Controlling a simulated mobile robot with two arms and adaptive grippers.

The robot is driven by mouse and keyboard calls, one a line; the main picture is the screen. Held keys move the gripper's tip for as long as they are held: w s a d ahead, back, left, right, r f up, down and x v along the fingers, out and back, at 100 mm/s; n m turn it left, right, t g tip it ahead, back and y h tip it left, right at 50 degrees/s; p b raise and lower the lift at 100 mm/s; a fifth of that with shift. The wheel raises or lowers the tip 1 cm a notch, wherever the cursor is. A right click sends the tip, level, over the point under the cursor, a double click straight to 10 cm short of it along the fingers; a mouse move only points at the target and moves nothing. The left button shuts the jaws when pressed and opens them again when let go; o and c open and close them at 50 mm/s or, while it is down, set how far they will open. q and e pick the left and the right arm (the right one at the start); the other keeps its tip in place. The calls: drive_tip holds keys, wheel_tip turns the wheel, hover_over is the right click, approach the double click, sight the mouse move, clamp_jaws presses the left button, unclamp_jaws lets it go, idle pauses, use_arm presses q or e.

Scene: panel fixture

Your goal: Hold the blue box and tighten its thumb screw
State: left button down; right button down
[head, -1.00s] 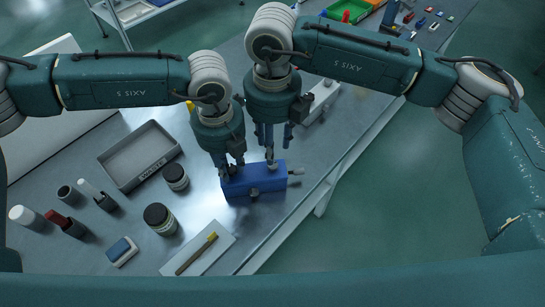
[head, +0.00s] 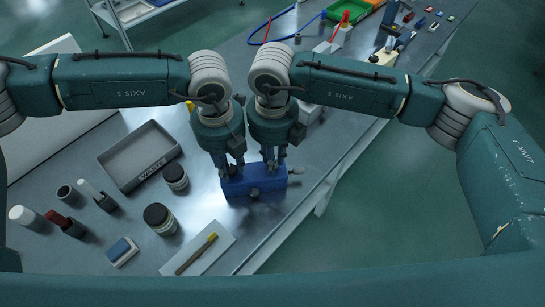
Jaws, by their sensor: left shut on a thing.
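The blue box (head: 255,184) sits on the metal bench near its right edge. It has a small dark knob on its front face and a grey pin (head: 297,170) sticking out at its right end. My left gripper (head: 231,170) is shut on the left part of the box from above. My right gripper (head: 273,166) points down at the right part of the box's top, with its fingertips around or just over the place of the thumb screw. The fingers hide the screw, and I cannot tell whether they touch it or how far apart they are.
A grey waste tray (head: 140,157), jars (head: 160,218), a white cap (head: 26,216) and a white sheet with a brush (head: 198,250) lie left of the box. Green and orange bins (head: 350,12) stand at the back. The bench edge (head: 325,190) is close on the right.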

drive_tip(key=m, duration=0.4)
drive_tip(key=shift+m, duration=0.3)
drive_tip(key=c, duration=1.6)
unclamp_jaws()
drive_tip(key=shift+o, duration=0.2)
wheel_tip(320, 180, up, 12)
use_arm(q)
drive_tip(key=c, duration=1.4)
unclamp_jaws()
drive_tip(key=shift+o, duration=0.2)
